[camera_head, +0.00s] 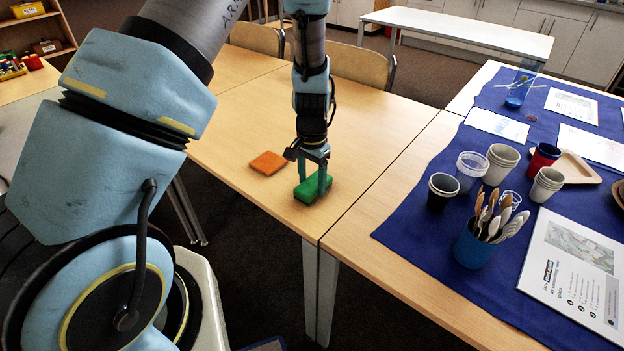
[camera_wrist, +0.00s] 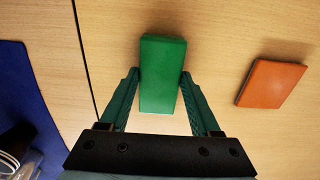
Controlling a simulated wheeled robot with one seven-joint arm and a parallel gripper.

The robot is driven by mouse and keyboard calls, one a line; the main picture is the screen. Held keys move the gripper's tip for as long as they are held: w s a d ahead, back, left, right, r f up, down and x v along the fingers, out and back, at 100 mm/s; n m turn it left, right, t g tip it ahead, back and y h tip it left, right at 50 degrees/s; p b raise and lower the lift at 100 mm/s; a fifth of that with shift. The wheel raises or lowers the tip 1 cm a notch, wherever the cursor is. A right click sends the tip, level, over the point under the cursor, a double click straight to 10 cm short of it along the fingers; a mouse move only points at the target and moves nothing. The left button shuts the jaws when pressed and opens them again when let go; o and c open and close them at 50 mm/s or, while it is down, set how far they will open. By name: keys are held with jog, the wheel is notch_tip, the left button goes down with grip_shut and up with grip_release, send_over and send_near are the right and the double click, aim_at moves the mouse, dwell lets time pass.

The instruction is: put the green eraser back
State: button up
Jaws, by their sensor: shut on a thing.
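The green eraser (camera_head: 312,187) is a small block at the near edge of the wooden table. It also shows in the wrist view (camera_wrist: 162,75), upright in the picture between the fingers. My gripper (camera_head: 315,180) points down over it and is shut on it, one finger on each side. The fingers also show in the wrist view (camera_wrist: 160,85). I cannot tell whether the eraser touches the table or is slightly above it.
An orange square (camera_head: 268,163) lies flat to the left of the eraser. To the right, a blue cloth (camera_head: 416,238) carries cups (camera_head: 442,190), a blue holder with wooden spoons (camera_head: 474,247) and printed sheets (camera_head: 575,262). The table behind my gripper is mostly clear.

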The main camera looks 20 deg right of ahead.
aim_at(309, 184)
jog(key=shift+f, duration=0.1)
jog(key=o, duration=1.5)
jog(key=shift+c, duration=0.2)
notch_tip(309, 184, up, 12)
jog(key=b, duration=0.2)
jog(key=s+a+r+n, duration=0.1)
jog(key=a+r+n, duration=0.1)
jog(key=a, duration=0.8)
jog(key=s+a+r+n+t, duration=0.1)
jog(key=a+n, duration=0.4)
jog(key=a, duration=0.5)
jog(key=s+a+r+n, duration=0.2)
jog(key=a+r+n, duration=0.1)
jog(key=a, duration=0.6)
jog(key=shift+a+r+n+t, duration=0.15)
jog(key=shift+a+n+t, duration=0.15)
jog(key=shift+a+n, duration=0.15)
jog(key=shift+w, duration=0.1)
